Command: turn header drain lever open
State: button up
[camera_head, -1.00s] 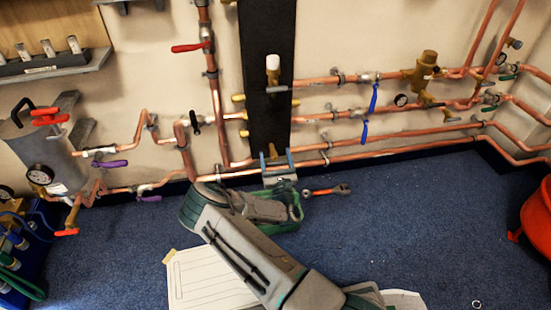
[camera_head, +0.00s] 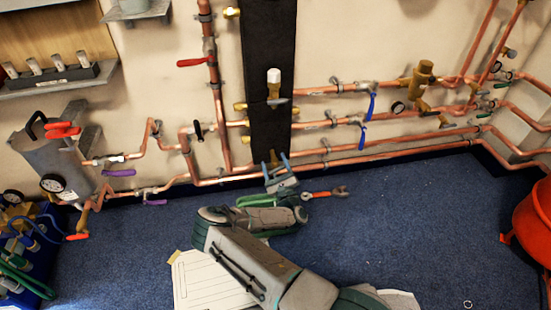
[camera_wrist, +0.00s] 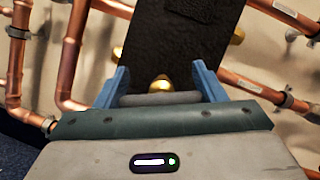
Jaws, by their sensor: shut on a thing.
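The header drain is a small brass fitting (camera_head: 273,156) at the bottom end of the black vertical header (camera_head: 268,120). In the wrist view the brass fitting (camera_wrist: 160,84) shows just beyond my fingers. A grey bar (camera_wrist: 160,99), apparently the drain lever, lies crosswise between my two blue fingers. My gripper (camera_head: 277,170) is low at the foot of the header, its blue fingers either side of this bar. It also fills the lower wrist view (camera_wrist: 160,88). It is shut on the lever; the exact contact and the lever's angle are partly hidden.
Copper pipes (camera_head: 355,156) run low along the wall on both sides. Blue-handled valves (camera_head: 371,106) are at right. A red-handled wrench (camera_head: 325,193) lies on the floor beside my gripper. A grey tank (camera_head: 50,150) stands left and a red bucket (camera_head: 535,225) right.

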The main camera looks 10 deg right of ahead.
jog(key=n+y+p, duration=0.1)
jog(key=n, duration=0.1)
jog(key=n+g+p, duration=0.1)
jog(key=n+p, duration=0.1)
jog(key=n, duration=0.1)
jog(key=n+g+y+p, duration=0.1)
jog(key=n, duration=0.1)
jog(key=shift+a+f+y, duration=0.1)
jog(key=shift+a+y, duration=0.1)
jog(key=shift+y, duration=0.1)
jog(key=n, duration=0.2)
jog(key=n+g+p, duration=0.1)
jog(key=n, duration=0.1)
jog(key=n+g, duration=0.1)
jog(key=n, duration=0.1)
jog(key=shift+a+f+n+y+p, duration=0.1)
jog(key=shift+f+n+y+p, duration=0.2)
jog(key=shift+f+p, duration=0.1)
jog(key=shift+g, duration=0.3)
jog(key=o, duration=1)
jog(key=shift+s, duration=0.1)
jog(key=p+v, duration=0.2)
jog(key=v, duration=1.1)
jog(key=shift+s+f, duration=0.15)
jog(key=shift+s, duration=0.2)
jog(key=shift+c, duration=0.4)
